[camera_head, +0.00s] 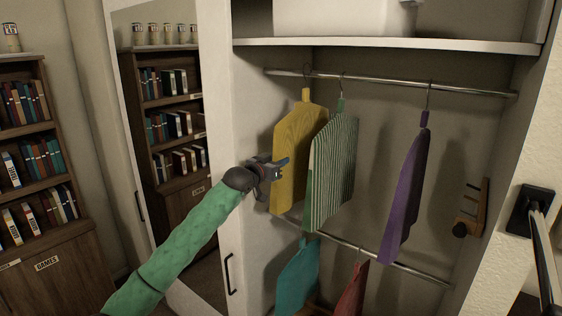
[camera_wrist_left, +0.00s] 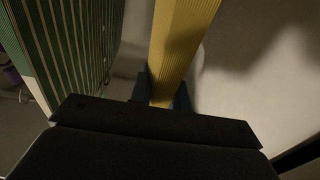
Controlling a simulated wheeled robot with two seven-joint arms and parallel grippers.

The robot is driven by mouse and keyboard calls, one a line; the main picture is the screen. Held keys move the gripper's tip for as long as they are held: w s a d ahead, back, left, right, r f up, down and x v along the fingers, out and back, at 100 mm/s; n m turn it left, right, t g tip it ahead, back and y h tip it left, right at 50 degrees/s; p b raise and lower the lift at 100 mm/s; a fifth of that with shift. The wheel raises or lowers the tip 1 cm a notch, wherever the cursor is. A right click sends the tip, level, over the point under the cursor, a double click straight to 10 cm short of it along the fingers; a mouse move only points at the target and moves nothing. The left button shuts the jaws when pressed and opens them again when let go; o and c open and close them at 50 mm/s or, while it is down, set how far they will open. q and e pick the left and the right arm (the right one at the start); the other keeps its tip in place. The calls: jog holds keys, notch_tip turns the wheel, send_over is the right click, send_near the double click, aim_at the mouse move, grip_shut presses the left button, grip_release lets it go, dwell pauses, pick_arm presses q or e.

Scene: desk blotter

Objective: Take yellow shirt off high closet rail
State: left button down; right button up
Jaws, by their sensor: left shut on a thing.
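The yellow shirt (camera_head: 295,140) hangs at the left end of the high closet rail (camera_head: 385,83), its hanger hook at the rail. My left gripper (camera_head: 284,164) is at the shirt's left side, about mid-height, with its fingers shut on it. In the left wrist view the yellow shirt (camera_wrist_left: 181,45) runs down between the two blue fingertips (camera_wrist_left: 163,92). The shirt's right edge is partly hidden behind the striped green shirt. My right gripper is not in view.
A striped green-and-white shirt (camera_head: 332,168) hangs close on the right of the yellow one. A purple garment (camera_head: 405,190) hangs farther right. Teal (camera_head: 298,277) and red (camera_head: 352,290) garments hang on the lower rail (camera_head: 400,268). A shelf (camera_head: 390,44) with a white box (camera_head: 340,17) is above.

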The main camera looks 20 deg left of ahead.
pick_arm(q)
jog(key=v, duration=0.6)
jog(key=shift+s+p, duration=0.25)
jog(key=shift+p, duration=0.05)
dwell(0.8)
jog(key=shift+r, duration=0.15)
